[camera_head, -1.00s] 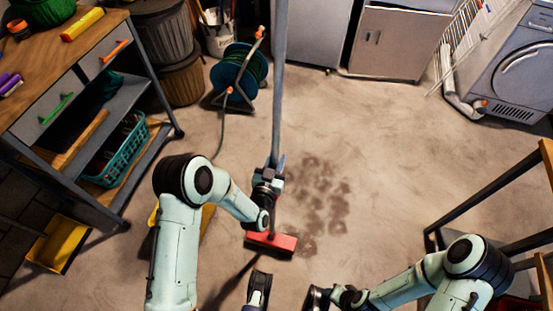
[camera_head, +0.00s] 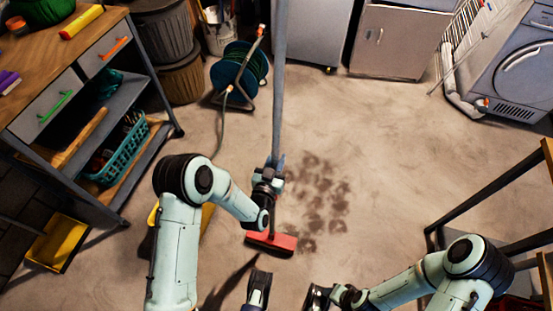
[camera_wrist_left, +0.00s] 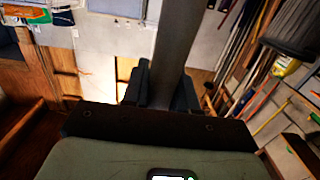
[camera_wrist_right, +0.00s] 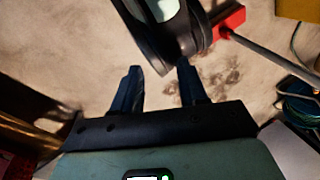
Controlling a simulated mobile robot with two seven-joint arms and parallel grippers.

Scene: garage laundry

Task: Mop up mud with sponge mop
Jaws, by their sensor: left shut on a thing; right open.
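The sponge mop has a long grey handle (camera_head: 279,80) and a red head (camera_head: 271,242) at floor level. My left gripper (camera_head: 272,172) is shut on the handle, low down above the head; the left wrist view also shows the handle (camera_wrist_left: 176,40) between its fingers. The mud (camera_head: 318,200) is a patch of dark brown spots on the floor, just right of the mop. My right gripper (camera_wrist_right: 160,88) is open and empty. In the right wrist view, the red mop head (camera_wrist_right: 229,20) and the mud (camera_wrist_right: 215,82) lie beyond it.
A workbench (camera_head: 60,55) with shelves and a teal basket (camera_head: 122,155) stands at left. A hose reel (camera_head: 240,75) is behind the mop. A yellow tray (camera_head: 58,243) lies at lower left. A dryer (camera_head: 515,75) is at far right. The floor right of the mud is open.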

